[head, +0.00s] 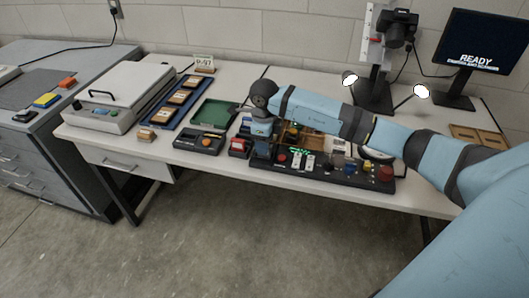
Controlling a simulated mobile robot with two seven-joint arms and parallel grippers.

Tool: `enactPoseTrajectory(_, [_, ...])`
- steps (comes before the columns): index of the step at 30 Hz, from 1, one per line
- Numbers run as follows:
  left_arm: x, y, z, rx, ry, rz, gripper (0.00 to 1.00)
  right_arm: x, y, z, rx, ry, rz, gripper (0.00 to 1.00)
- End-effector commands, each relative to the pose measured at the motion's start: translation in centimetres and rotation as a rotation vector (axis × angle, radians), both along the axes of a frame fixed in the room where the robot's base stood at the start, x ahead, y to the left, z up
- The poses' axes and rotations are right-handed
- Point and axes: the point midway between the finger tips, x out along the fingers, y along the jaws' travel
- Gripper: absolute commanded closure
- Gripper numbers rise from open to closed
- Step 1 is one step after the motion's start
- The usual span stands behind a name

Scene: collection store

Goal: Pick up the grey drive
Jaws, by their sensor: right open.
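My right arm comes in from the right and reaches over the table. Its gripper (261,153) points down at the back edge of a black control panel (330,178), beside a small red-topped box (239,148). The gripper is open, but its fingertips are small and hard to make out. I cannot pick out the grey drive for certain; the arm and gripper hide part of the table around them. My left gripper is not in view.
A grey cabinet (40,140) stands left.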

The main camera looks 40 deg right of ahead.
Motion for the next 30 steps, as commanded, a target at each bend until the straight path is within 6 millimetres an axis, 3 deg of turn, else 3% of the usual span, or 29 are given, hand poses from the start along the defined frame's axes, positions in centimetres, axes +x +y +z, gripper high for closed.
enactPoseTrajectory(4, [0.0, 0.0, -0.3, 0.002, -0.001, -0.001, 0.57, -0.1, 0.0, -2.4, 0.001, 0.002, -0.002, 0.53])
enactPoseTrajectory(12, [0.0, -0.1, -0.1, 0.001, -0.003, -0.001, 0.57, 0.0, -0.1, -2.8, 0.001, 0.001, -0.001, 0.55])
enactPoseTrajectory(18, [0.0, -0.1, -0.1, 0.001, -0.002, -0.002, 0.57, 0.0, -0.1, -2.8, 0.001, 0.001, -0.001, 1.00])
enactPoseTrajectory(30, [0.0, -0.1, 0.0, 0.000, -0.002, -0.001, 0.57, 0.0, -0.1, -2.3, 0.000, -0.001, -0.001, 1.00])
